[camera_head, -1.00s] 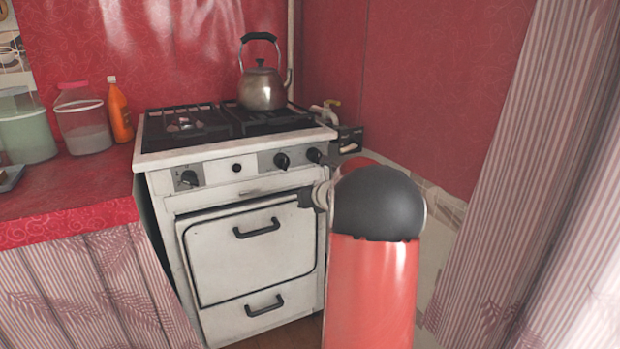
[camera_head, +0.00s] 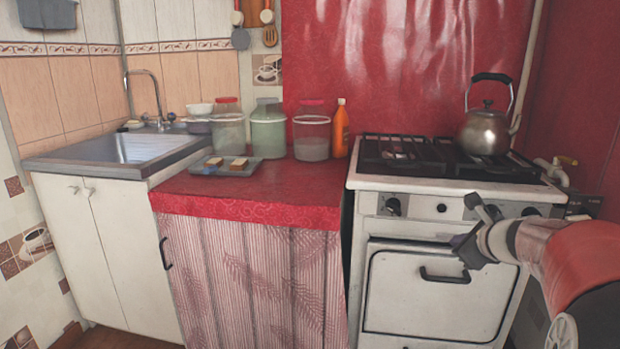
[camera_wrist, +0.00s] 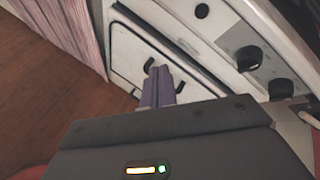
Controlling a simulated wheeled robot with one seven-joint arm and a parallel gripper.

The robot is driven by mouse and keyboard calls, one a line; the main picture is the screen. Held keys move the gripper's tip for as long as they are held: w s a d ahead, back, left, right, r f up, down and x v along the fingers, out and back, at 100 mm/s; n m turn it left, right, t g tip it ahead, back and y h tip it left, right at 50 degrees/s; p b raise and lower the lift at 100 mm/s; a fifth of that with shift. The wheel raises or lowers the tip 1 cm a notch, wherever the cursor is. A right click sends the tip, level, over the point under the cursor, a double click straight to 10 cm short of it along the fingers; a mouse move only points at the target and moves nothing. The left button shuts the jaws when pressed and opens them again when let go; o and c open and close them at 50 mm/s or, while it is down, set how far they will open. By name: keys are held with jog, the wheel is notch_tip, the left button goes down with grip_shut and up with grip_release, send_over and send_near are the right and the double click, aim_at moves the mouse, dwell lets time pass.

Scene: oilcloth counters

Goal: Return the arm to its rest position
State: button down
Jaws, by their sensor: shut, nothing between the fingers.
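My gripper (camera_head: 468,246) is in front of the white stove (camera_head: 425,290), near its oven door and knobs, at the right of the head view. My red arm link (camera_head: 585,255) comes in from the right edge. In the wrist view my gripper's two fingers (camera_wrist: 158,75) are together with nothing between them. I cannot tell the exact gap between my gripper and the stove front.
A kettle (camera_head: 486,130) stands on the stove top. The red counter (camera_head: 260,205) bears a tray (camera_head: 225,172) with two small items, several jars and an orange bottle (camera_head: 340,130). A sink (camera_head: 130,150) is at left. Bare wooden floor (camera_wrist: 50,90) shows in the wrist view.

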jog(key=s+a+f+n+g+y, duration=0.1)
jog(key=s+a+n+g, duration=0.1)
jog(key=s+a+n, duration=0.5)
jog(key=s+a+n+g+y, duration=0.1)
jog(key=s+a+n, duration=0.5)
jog(key=a, duration=0.4)
jog(key=s+a+f+n+g+h, duration=0.1)
jog(key=s+f+n, duration=0.1)
jog(key=s+n, duration=0.5)
jog(key=s+a+f+n+g+h, duration=0.1)
jog(key=s+f+n+g, duration=0.1)
jog(key=s+n, duration=0.5)
jog(key=shift+s+a+f+n+h, duration=0.3)
jog(key=shift+s+a+f+n, duration=0.1)
jog(key=shift+s+f, duration=0.5)
jog(key=c, duration=2.1)
grip_release()
jog(key=shift+r, duration=0.1)
jog(key=shift+c, duration=0.2)
